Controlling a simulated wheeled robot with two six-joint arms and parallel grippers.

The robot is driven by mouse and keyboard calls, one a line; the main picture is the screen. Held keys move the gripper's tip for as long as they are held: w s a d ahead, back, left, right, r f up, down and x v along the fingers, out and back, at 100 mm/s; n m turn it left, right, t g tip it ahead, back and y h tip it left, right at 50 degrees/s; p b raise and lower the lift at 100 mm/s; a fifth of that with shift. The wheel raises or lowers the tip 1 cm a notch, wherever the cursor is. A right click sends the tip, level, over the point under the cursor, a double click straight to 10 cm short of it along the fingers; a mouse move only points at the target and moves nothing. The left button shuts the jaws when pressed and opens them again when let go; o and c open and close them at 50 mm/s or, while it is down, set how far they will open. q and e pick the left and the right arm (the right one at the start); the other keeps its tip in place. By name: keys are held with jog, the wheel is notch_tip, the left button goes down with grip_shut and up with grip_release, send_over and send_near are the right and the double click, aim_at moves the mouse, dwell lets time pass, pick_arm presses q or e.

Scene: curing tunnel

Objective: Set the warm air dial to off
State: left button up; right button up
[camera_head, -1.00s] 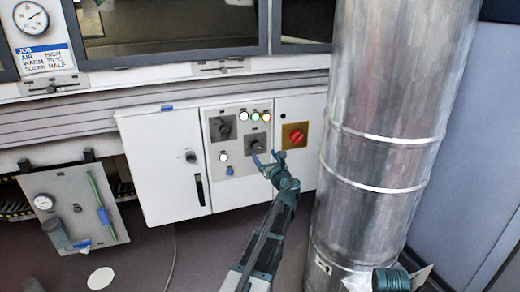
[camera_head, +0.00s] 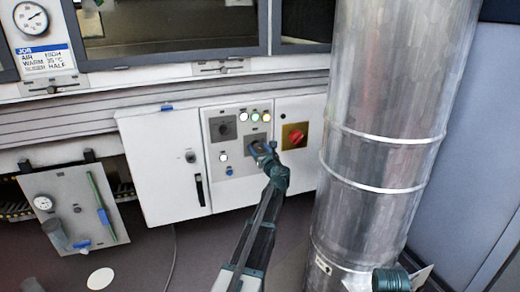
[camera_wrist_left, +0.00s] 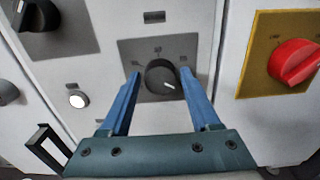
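A black round dial (camera_wrist_left: 160,77) with a white pointer mark sits on a dark grey plate on the white control panel. Its pointer aims to the lower right in the left wrist view; small marks surround it, too small to read surely. I cannot read a warm air label on it. My left gripper (camera_head: 262,148) is at this dial, and its blue fingers (camera_wrist_left: 160,92) are open, one on each side of the knob. A gap shows on each side in the wrist view. In the head view my gripper mostly covers the dial.
A second black dial (camera_head: 223,128) is up and left. A red rotary switch (camera_head: 295,136) on a yellow plate is close on the right. Several lit lamps (camera_head: 254,116) sit above. A large metal duct (camera_head: 385,120) stands right of the panel. A job card (camera_head: 45,58) hangs upper left.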

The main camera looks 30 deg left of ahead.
pick_arm(q)
grip_shut()
